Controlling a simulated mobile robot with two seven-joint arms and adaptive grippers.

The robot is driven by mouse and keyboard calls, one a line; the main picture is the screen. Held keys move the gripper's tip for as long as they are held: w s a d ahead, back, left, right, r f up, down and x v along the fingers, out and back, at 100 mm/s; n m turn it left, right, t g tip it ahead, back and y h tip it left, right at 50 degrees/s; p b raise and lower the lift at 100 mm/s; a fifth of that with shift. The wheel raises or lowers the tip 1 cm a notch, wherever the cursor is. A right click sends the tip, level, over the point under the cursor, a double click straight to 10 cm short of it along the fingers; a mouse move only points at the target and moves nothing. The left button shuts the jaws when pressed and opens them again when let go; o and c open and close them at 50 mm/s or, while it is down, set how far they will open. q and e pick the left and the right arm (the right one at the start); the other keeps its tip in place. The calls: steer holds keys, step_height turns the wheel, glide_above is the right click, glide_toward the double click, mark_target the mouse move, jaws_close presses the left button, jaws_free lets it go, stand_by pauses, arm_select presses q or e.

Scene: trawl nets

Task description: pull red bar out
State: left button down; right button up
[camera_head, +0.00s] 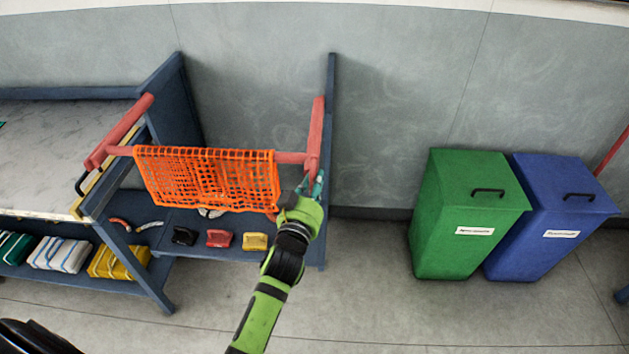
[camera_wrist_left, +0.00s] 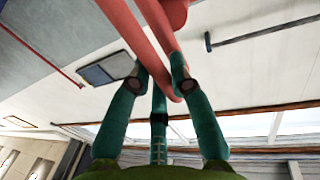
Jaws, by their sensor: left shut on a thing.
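The red bar (camera_head: 290,158) runs crosswise with an orange net (camera_head: 210,180) draped over it. Its left end meets a red side piece (camera_head: 122,130) and its right end meets another red side piece (camera_head: 316,125). My left gripper (camera_head: 318,184) is at the near, lower end of the right red piece. In the left wrist view, the teal fingers of the left gripper (camera_wrist_left: 159,78) close around a red bar (camera_wrist_left: 148,45). A second red length runs beside it. The exact joint between the red pieces is hidden. My right gripper is not in view.
A blue frame (camera_head: 180,100) with a lower shelf stands around the net. Black, red and yellow small trays (camera_head: 219,239) sit on that shelf. A worktable (camera_head: 50,150) is at left. Green (camera_head: 462,215) and blue (camera_head: 555,220) bins stand at right. The floor in front is clear.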

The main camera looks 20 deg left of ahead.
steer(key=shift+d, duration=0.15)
arm_select(q)
steer(key=c, duration=1.1)
jaws_free()
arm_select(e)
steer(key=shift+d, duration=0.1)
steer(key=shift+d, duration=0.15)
arm_select(q)
steer(key=s+d, duration=0.1)
steer(key=s, duration=1.1)
